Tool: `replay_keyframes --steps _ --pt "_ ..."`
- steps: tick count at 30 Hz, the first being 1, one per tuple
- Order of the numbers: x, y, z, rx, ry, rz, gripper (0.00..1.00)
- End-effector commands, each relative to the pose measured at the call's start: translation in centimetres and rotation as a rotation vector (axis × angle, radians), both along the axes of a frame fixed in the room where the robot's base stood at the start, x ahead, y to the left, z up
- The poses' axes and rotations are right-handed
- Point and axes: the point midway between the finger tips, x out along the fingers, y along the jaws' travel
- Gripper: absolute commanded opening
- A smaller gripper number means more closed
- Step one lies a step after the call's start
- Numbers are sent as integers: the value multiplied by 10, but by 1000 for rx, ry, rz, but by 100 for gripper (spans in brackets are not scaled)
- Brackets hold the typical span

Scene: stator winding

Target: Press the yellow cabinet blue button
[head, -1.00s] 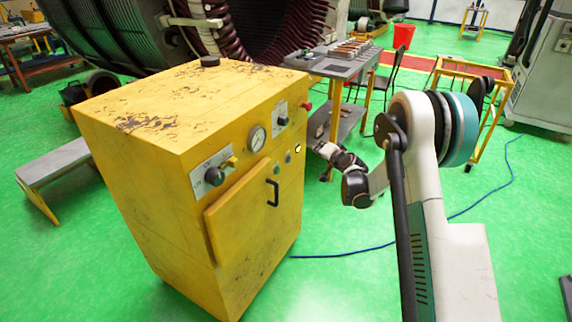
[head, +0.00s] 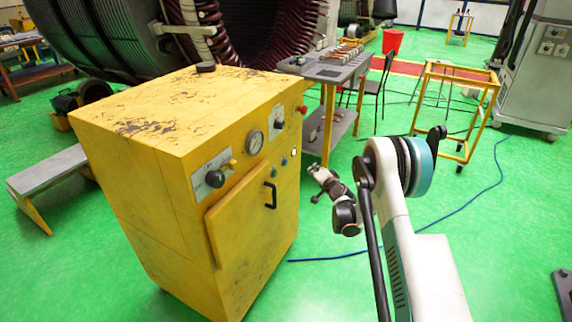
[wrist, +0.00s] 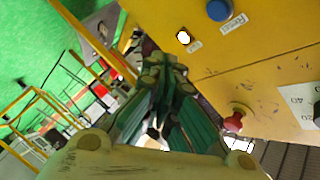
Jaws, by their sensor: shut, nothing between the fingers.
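The yellow cabinet (head: 150,170) stands at left centre in the head view, its control face turned to the right. The blue button (head: 284,161) is small on that face, between a white button (head: 293,152) and another small dark button. In the wrist view the blue button (wrist: 219,10) is at the top edge, partly cut off, beside the white button (wrist: 183,37). My gripper (head: 316,173) is to the right of the cabinet face, lower than the blue button and apart from it. In the wrist view my gripper's fingers (wrist: 164,66) are together and empty.
A red knob (wrist: 235,120) sticks out from the cabinet face. A black handle (head: 271,195) is on the cabinet door. A grey table (head: 335,68) stands behind my gripper, and a yellow frame cart (head: 456,70) at right. A blue cable (head: 465,205) lies on the open green floor.

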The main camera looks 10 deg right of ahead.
Motion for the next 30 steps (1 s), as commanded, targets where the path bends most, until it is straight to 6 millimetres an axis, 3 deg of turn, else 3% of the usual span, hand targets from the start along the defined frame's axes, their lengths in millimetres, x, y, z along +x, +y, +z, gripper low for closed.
replay_keyframes --steps 18,30 --pt "42 58 0 0 0 1 0" --pt "50 70 0 -1 0 1 0"
